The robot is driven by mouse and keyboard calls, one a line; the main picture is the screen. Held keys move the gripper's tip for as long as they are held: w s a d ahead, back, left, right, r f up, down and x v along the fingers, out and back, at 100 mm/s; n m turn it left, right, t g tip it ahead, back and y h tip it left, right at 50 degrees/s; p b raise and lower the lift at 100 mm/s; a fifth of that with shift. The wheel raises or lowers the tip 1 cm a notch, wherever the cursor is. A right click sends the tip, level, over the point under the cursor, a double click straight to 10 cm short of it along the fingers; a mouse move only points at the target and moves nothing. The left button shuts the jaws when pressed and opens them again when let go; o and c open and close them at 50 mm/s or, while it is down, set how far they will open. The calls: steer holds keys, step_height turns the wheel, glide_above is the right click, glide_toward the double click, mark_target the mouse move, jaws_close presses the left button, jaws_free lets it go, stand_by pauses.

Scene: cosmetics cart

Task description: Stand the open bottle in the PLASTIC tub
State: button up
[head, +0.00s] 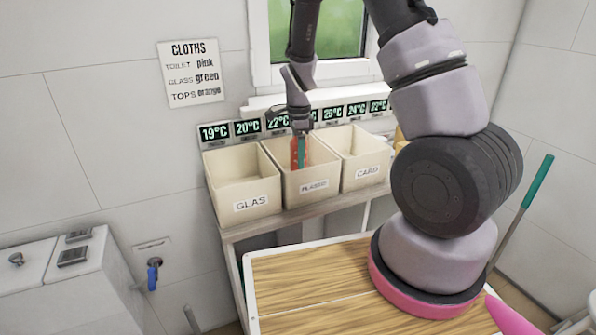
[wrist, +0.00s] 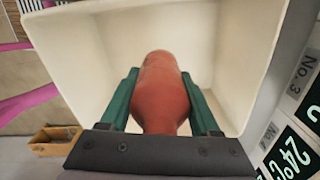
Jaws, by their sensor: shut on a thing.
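My gripper (head: 300,150) points down into the PLASTIC tub (head: 314,187), the middle of three cream tubs. In the wrist view my gripper (wrist: 160,95) has its green fingers shut on the sides of a red-orange bottle (wrist: 160,90). The bottle also shows in the head view (head: 294,154), upright, with its lower part hidden behind the tub's front wall. The tub's pale inner wall (wrist: 95,60) surrounds the bottle in the wrist view. I cannot tell whether the bottle touches the tub's floor, and its opening is not clearly visible.
The GLAS tub (head: 251,204) stands left and the CARD tub (head: 368,172) right, both close beside the middle one. Temperature displays (head: 215,132) line the wall behind. A wooden cart top (head: 310,285) lies in front. A small brown box (wrist: 54,140) shows in the wrist view.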

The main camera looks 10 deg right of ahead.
steer(key=shift+f, duration=2.3)
steer(key=shift+f, duration=0.15)
steer(key=o, duration=1.3)
